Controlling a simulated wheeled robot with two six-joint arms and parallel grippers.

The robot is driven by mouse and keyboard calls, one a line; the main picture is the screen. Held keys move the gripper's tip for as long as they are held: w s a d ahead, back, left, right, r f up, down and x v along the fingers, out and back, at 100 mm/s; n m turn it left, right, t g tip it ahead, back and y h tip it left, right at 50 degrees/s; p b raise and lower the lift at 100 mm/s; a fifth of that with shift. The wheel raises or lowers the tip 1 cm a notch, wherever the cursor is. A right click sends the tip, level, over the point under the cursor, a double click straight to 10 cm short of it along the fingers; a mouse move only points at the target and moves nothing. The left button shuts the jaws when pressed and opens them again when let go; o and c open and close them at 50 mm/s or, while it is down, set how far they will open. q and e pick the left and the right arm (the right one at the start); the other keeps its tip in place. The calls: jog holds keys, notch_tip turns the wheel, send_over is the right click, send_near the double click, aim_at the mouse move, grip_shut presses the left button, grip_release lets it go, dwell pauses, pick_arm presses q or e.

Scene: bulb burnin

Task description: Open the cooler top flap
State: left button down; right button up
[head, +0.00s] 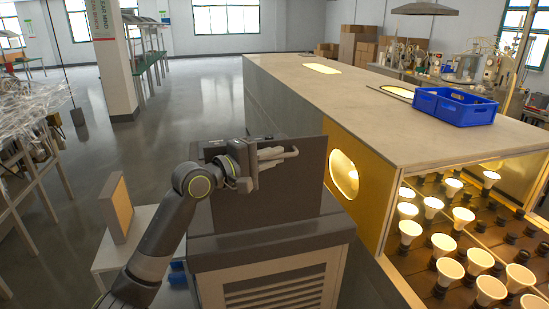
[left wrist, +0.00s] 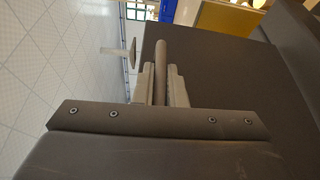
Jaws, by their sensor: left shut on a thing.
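The cooler (head: 272,255) is a grey box with a slatted vent on its front, at the lower middle of the head view. Its dark top flap (head: 298,190) stands steeply raised above the box; the flap's dark face also fills much of the left wrist view (left wrist: 215,65). My left gripper (head: 279,155) is at the upper part of the flap. In the left wrist view its two fingers (left wrist: 160,85) are shut on a round bar handle (left wrist: 161,55) in front of the flap. My right gripper is in neither view.
A long bench (head: 400,110) with lit bulbs at its near end stands right of the cooler, close to the flap. A blue crate (head: 455,107) sits on it. A white stand with an upright tan panel (head: 116,205) is at left. Open floor lies beyond.

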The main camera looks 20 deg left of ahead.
pick_arm(q)
jog(key=c, duration=1.5)
grip_release()
jog(key=shift+s+a+f, duration=0.1)
jog(key=shift+s+a, duration=0.25)
jog(key=shift+s, duration=0.1)
jog(key=shift+r+b+v, duration=0.2)
jog(key=shift+b+v, duration=1.55)
jog(key=shift+v, duration=6.4)
jog(key=shift+d, duration=0.1)
